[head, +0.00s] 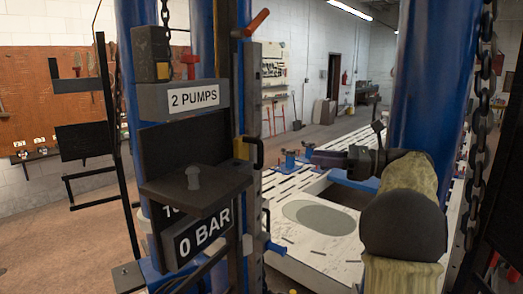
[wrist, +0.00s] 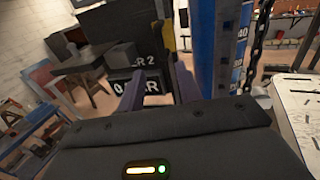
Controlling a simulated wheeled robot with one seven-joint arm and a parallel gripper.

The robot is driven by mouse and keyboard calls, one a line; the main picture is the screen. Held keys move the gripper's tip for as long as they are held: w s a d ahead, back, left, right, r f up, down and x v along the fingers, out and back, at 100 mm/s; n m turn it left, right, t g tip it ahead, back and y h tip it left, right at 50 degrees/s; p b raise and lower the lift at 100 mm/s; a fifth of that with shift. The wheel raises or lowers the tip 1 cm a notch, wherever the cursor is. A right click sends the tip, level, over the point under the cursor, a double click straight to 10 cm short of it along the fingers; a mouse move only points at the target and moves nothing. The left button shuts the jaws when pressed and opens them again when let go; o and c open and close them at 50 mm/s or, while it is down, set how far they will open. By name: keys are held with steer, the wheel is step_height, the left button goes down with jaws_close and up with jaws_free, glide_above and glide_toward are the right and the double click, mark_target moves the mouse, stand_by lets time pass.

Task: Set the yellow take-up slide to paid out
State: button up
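The yellow take-up slide (head: 241,148) appears to be the small yellow block with a black handle (head: 258,153) on a dark upright rail (head: 255,110) in the head view. It sits partway along the rail. A yellow piece (wrist: 168,37) above the fingers in the wrist view looks like the same part. My gripper (head: 314,157) is to the right of the slide in the head view, pointing left, with a clear gap between them. In the wrist view its two fingers (wrist: 158,88) stand apart with nothing held between them. I cannot read any paid-out mark.
A "2 PUMPS" sign (head: 194,98), a dark shelf (head: 195,187) and a "0 BAR" sign (head: 204,233) stand left of the rail. An orange lever (head: 252,23) is above. Blue columns (head: 432,80) and a hanging chain (head: 483,100) stand right. A slotted white bench (head: 310,255) lies behind.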

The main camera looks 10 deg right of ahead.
mark_target(261, 164)
steer(key=p+x, duration=0.3)
steer(key=x, duration=0.4)
steer(key=p+x, duration=0.4)
steer(key=x, duration=0.4)
steer(key=shift+a+r, duration=0.2)
steer(key=shift+r, duration=0.05)
steer(key=shift+w+a+f+p, duration=0.15)
steer(key=shift+a+p, duration=0.1)
steer(key=shift+p, duration=0.1)
jaws_close()
